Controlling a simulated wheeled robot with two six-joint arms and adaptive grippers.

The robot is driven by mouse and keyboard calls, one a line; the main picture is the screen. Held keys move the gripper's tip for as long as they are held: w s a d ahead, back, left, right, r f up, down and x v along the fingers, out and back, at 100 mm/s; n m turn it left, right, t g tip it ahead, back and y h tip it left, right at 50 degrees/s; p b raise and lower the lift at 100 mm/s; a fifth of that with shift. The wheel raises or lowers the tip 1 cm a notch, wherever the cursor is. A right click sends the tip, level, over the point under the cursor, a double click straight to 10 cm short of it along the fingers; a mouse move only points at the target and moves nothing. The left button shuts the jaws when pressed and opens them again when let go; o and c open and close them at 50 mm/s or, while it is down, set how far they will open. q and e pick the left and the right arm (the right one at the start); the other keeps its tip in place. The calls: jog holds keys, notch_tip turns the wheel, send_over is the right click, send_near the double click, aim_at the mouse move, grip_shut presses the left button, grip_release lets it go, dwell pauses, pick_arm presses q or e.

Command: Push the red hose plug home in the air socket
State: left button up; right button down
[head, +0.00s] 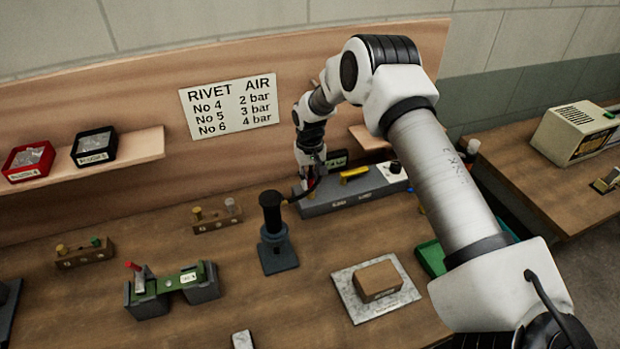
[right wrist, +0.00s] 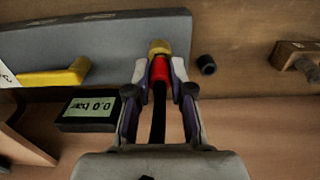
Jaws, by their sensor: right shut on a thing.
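My right gripper (head: 311,178) reaches down to the left end of the grey air unit (head: 335,206) at the back of the bench. In the right wrist view the right gripper (right wrist: 160,78) is shut on the red hose plug (right wrist: 160,69), with the black hose (right wrist: 158,118) running back between the fingers. The brass air socket (right wrist: 159,47) is straight in front of the plug, in line with it. Plug and socket look to meet; I cannot tell how deep the plug sits. My left gripper is not in view.
A yellow lever (right wrist: 55,77) and a display reading 0.0 bar (right wrist: 90,108) are beside the socket. A black upright tool on a stand (head: 273,225) is close left of my right gripper. A block on a metal plate (head: 357,310) lies in front.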

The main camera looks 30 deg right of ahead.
jog(key=shift+f+b, duration=0.5)
jog(key=shift+f, duration=0.35)
jog(key=c, duration=0.9)
grip_release()
jog(key=shift+c, duration=0.2)
jog(key=shift+r, duration=0.1)
notch_tip(320, 180, up, 5)
jog(key=p, duration=0.3)
jog(key=shift+p, duration=0.3)
